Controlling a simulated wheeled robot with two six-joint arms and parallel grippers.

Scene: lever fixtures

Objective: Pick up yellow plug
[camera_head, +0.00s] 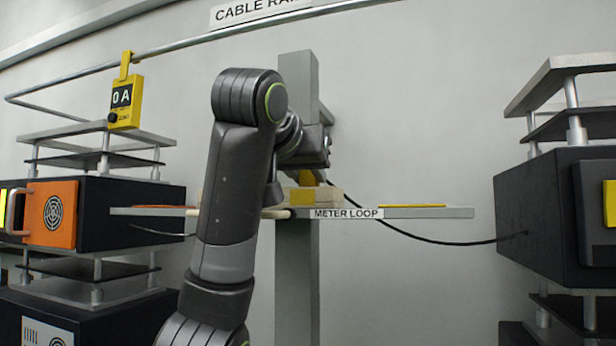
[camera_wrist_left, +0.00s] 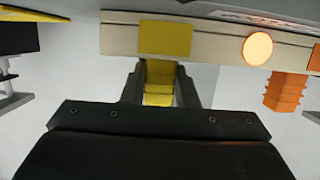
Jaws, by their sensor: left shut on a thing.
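The yellow plug (camera_wrist_left: 158,82) is between the two fingers of my left gripper (camera_wrist_left: 160,88) in the left wrist view, and the fingers are shut on it. The plug's far end is close to a yellow patch (camera_wrist_left: 165,40) on a pale block (camera_wrist_left: 210,42); I cannot tell whether they touch. In the head view my left gripper (camera_head: 312,172) is at the pale block (camera_head: 328,194) on the shelf, and a bit of the yellow plug (camera_head: 307,178) shows under it. My right gripper is not in view.
An orange ribbed plug (camera_wrist_left: 285,92) and a glowing round lamp (camera_wrist_left: 258,48) are right of the yellow plug in the wrist view. The "METER LOOP" shelf (camera_head: 455,212) carries the block. Dark cabinets stand left (camera_head: 115,215) and right (camera_head: 540,205), with black cables (camera_head: 420,239).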

